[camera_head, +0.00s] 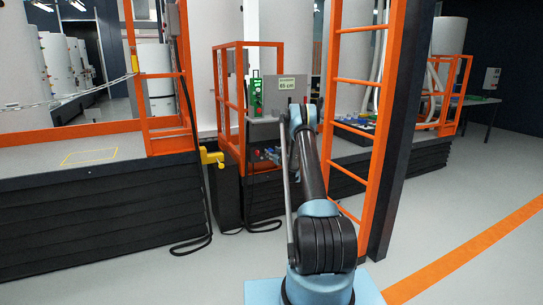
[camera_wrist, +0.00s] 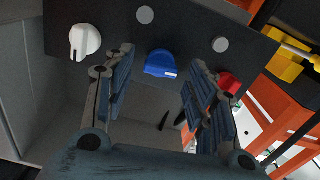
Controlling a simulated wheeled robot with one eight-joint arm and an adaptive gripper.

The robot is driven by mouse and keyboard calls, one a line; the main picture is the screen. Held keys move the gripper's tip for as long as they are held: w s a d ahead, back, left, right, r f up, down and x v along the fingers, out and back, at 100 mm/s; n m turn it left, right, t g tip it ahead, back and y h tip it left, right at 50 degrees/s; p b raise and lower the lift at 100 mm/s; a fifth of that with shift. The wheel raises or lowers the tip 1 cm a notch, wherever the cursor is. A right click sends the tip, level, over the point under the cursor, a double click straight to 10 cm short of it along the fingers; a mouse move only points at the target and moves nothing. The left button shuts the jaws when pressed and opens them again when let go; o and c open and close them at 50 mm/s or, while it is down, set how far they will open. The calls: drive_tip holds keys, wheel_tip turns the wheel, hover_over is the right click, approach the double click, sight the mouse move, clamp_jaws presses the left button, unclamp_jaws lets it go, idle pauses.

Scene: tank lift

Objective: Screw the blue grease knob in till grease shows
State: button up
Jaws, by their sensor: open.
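The blue grease knob (camera_wrist: 160,65) sits on a dark panel in the wrist view, with a small white label on its lower edge. My gripper (camera_wrist: 158,82) is open, with one finger to the left and one to the right of the knob, and both stand apart from it. I cannot tell how deep the fingertips reach beside it. No grease can be made out around the knob. In the head view my arm reaches the control panel area, and the knob and my gripper cannot be made out there.
On the same panel are a white knob (camera_wrist: 84,42) to the left and a red knob (camera_wrist: 229,82) by the right finger. A yellow part (camera_wrist: 287,66) juts out at right. An orange ladder (camera_head: 372,110) stands close right of my arm. Open floor (camera_head: 450,215) lies further right.

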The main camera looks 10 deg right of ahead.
drive_tip(key=shift+w+a, duration=0.25)
drive_tip(key=shift+w, duration=0.3)
drive_tip(key=c, duration=1.1)
drive_tip(key=shift+o, duration=0.2)
drive_tip(key=shift+m, duration=0.3)
drive_tip(key=m, duration=0.6)
drive_tip(key=shift+d, duration=0.15)
drive_tip(key=m, duration=0.5)
drive_tip(key=shift+w+d+m, duration=0.1)
drive_tip(key=shift+d+m, duration=0.1)
drive_tip(key=shift+m, duration=0.2)
drive_tip(key=shift+f, duration=0.1)
